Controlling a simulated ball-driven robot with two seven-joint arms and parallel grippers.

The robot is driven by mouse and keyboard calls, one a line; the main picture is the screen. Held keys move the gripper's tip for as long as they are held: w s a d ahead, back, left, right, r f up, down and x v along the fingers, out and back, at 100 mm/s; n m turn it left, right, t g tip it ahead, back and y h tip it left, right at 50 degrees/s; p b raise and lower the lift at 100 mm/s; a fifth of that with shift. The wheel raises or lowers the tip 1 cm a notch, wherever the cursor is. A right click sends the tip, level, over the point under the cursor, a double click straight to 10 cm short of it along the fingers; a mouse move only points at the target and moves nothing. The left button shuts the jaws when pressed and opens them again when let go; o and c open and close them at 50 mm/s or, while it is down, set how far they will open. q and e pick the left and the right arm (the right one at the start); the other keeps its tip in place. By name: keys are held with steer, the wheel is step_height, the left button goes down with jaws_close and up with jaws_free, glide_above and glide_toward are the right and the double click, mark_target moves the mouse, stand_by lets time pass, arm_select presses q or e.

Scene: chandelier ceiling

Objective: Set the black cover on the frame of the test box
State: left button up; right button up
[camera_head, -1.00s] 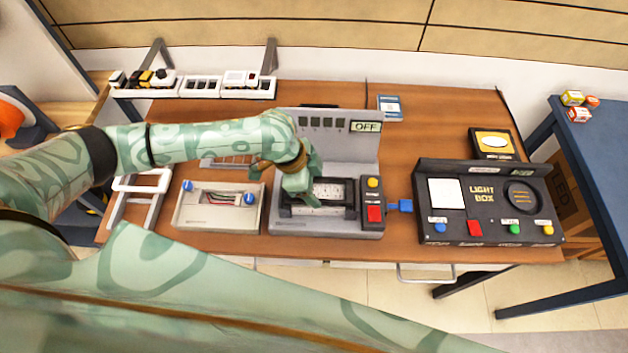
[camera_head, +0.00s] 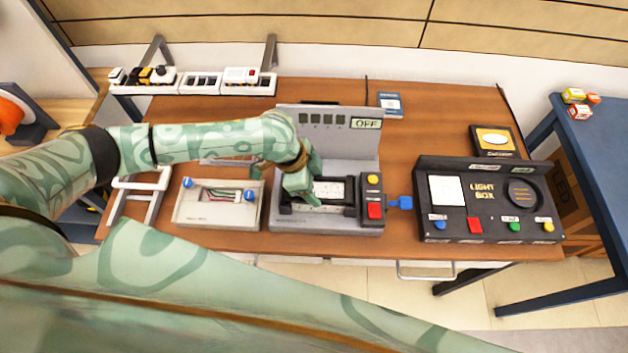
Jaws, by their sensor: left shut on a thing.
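The test box (camera_head: 290,222) is a grey unit in the middle of the table, with an upright back panel that reads OFF and a yellow and a red button at its right. A black cover (camera_head: 335,208) lies over its top around a pale board (camera_head: 329,191). My left gripper (camera_head: 308,192) is over the left part of the cover, shut on it, and hides that part and some of the frame below. I cannot tell whether the cover sits flush on the frame. My right gripper is not in view.
A blue plug (camera_head: 402,202) sits between the test box and the black light box (camera_head: 489,205). A grey box with blue knobs (camera_head: 218,219) stands at the left. A white rack (camera_head: 141,193) is farther left. A rail of modules (camera_head: 197,84) lies at the back.

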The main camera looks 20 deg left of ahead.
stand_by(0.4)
arm_select(q)
steer(key=shift+p, duration=0.4)
steer(key=shift+f, duration=0.1)
steer(key=o, duration=1)
steer(key=shift+o, duration=0.2)
step_height(320, 180, up, 6)
steer(key=p, duration=0.7)
